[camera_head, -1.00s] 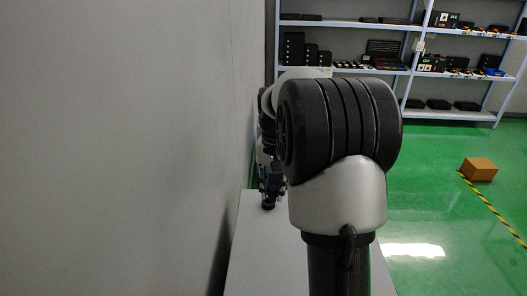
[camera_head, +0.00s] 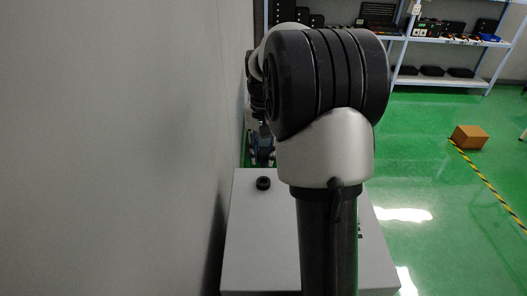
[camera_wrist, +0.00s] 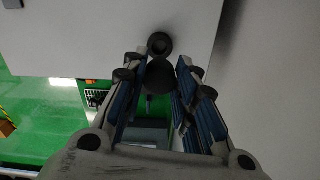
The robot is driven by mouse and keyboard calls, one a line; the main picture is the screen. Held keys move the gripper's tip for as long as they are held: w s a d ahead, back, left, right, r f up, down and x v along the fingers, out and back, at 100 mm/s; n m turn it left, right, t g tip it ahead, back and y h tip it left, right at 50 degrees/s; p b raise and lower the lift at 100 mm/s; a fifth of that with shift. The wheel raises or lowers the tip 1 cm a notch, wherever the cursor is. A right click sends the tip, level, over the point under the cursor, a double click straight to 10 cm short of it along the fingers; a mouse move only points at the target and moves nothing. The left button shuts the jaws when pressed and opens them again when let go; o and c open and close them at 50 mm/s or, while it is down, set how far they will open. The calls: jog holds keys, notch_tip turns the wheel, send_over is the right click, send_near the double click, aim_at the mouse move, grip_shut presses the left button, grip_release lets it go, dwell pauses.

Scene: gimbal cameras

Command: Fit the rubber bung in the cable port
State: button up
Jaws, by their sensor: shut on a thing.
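My gripper (camera_wrist: 157,68) is shut on the rubber bung (camera_wrist: 160,77), a dark rounded piece held between its two fingertips. The cable port (camera_wrist: 160,44) is a black round ring on the grey cabinet top, just beyond the bung in the wrist view. The bung overlaps the port's near edge in that picture; whether they touch I cannot tell. In the head view the port (camera_head: 263,183) shows near the cabinet's far edge. There my gripper (camera_head: 262,161) is small, just past that edge, and the bung cannot be made out.
Open green floor lies to the right, with a cardboard box (camera_head: 469,137) and a shelf rack (camera_head: 440,83) farther off.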

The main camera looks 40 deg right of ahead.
aim_at(263, 166)
jog(key=shift+f+b, duration=2.5)
jog(key=shift+f, duration=1.55)
jog(key=shift+f, duration=0.3)
jog(key=o, duration=1)
jog(key=shift+c, duration=0.2)
notch_tip(263, 166, up, 12)
jog(key=shift+r, duration=0.1)
